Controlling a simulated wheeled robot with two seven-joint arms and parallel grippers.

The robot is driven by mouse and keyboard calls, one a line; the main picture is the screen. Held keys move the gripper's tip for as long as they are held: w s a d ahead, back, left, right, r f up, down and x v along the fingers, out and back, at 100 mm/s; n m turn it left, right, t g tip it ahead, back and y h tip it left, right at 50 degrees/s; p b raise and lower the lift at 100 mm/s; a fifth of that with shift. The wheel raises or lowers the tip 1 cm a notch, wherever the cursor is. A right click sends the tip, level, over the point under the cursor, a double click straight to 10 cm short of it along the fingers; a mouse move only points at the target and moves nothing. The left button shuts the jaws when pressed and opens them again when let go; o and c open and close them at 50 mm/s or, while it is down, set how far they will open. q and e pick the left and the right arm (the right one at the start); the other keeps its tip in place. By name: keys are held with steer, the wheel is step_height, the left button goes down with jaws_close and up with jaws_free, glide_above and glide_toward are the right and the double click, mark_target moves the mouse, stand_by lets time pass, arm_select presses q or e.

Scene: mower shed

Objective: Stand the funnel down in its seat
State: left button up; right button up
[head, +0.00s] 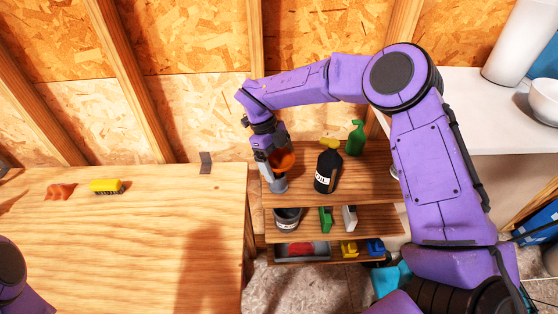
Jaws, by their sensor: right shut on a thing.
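The orange funnel (287,162) is at the left end of the wooden shelf's top board. My right gripper (270,165) is shut on it, reaching down from above, and partly covers its left side. A grey seat (280,185) stands on the board right below the funnel. The funnel's lower end is hidden, so I cannot tell whether it is inside the seat or just above it. Only a bit of my left arm shows at the lower left; its gripper is out of view.
A black oil bottle (325,171) with a yellow top stands close to the right of the funnel, a green spray bottle (356,138) behind it. Lower shelves hold a grey bucket (287,218) and small items. The wooden bench (150,240) at left is mostly clear.

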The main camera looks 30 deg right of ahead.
steer(key=shift+f+b, duration=0.6)
steer(key=shift+f, duration=0.6)
steer(key=o, duration=0.7)
steer(key=shift+w+a+r, duration=0.1)
steer(key=shift+w+r, duration=0.1)
steer(key=shift+r, duration=0.2)
steer(key=b+v, duration=0.1)
steer(key=v, duration=0.7)
steer(key=shift+r+b, duration=0.35)
steer(key=shift+r, duration=0.05)
steer(key=shift+w+a+r, duration=0.1)
steer(key=shift+w+r, duration=0.05)
steer(key=shift+r, duration=0.25)
